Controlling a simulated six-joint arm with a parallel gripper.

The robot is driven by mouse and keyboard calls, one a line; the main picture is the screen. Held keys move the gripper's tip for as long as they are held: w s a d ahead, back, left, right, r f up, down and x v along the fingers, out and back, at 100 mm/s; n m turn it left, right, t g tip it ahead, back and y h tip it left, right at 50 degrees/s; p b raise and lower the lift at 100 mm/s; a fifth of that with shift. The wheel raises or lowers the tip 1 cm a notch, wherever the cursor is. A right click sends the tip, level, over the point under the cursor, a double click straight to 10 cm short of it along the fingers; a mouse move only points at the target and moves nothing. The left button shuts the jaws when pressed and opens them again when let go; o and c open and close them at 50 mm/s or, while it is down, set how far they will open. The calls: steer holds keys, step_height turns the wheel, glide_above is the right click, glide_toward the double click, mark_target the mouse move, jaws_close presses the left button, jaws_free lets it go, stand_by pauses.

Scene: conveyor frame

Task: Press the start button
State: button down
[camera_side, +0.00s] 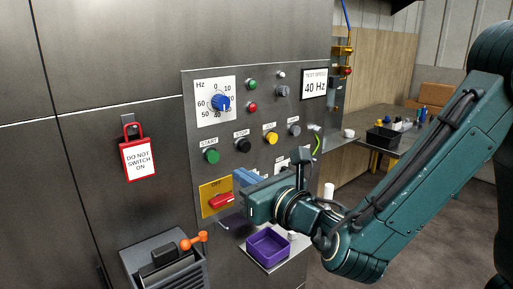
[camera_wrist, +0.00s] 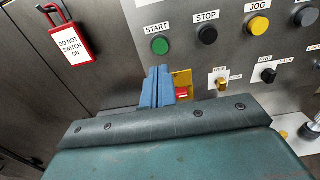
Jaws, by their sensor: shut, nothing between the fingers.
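The green start button (camera_side: 211,156) sits on the metal panel under a START label, left of the black stop button (camera_side: 242,145). In the wrist view the start button (camera_wrist: 160,46) shows just above the blue fingertips. My gripper (camera_side: 240,177) is shut and empty, below and to the right of the start button in the side view. Its fingers (camera_wrist: 158,86) are together in the wrist view and appear apart from the button. The fingers partly cover a yellow plate with a red switch handle (camera_side: 221,201).
A yellow jog button (camera_side: 270,138) and a blue Hz dial (camera_side: 220,102) are on the same panel. A red lockout tag (camera_side: 138,158) hangs to the left. A purple tray (camera_side: 268,243) is on a shelf below my gripper. An orange-handled lever (camera_side: 193,241) sticks out at lower left.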

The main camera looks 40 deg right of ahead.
mark_target(214, 157)
steer(key=shift+w, duration=3.95)
steer(key=shift+w, duration=0.2)
